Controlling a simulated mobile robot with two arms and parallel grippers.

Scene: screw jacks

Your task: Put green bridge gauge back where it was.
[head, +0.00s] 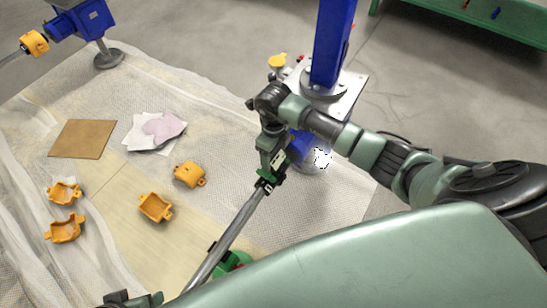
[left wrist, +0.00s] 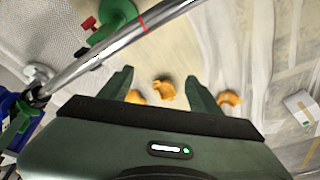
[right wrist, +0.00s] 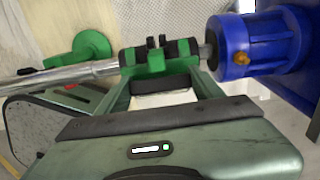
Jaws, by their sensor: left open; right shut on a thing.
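The green bridge gauge, a green piece with black ends, lies along the bright steel rod (head: 225,238) beside the blue jack end (right wrist: 245,48). It shows in the right wrist view (right wrist: 157,62) and small in the head view (head: 266,184). My right gripper (head: 270,168) is shut on it; its two fingers (right wrist: 160,82) reach either side of the green body. Whether the gauge touches the rod I cannot tell. My left gripper (left wrist: 158,78) is open and empty, with the rod passing across its view; in the head view only part of it shows at the bottom edge.
A green round-based stand (head: 234,261) with a red knob sits beside the rod. Orange housings (head: 156,207) lie on the covered floor at left, near a brown board (head: 83,139) and paper sheets (head: 152,132). A blue column (head: 332,45) stands behind my right arm.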

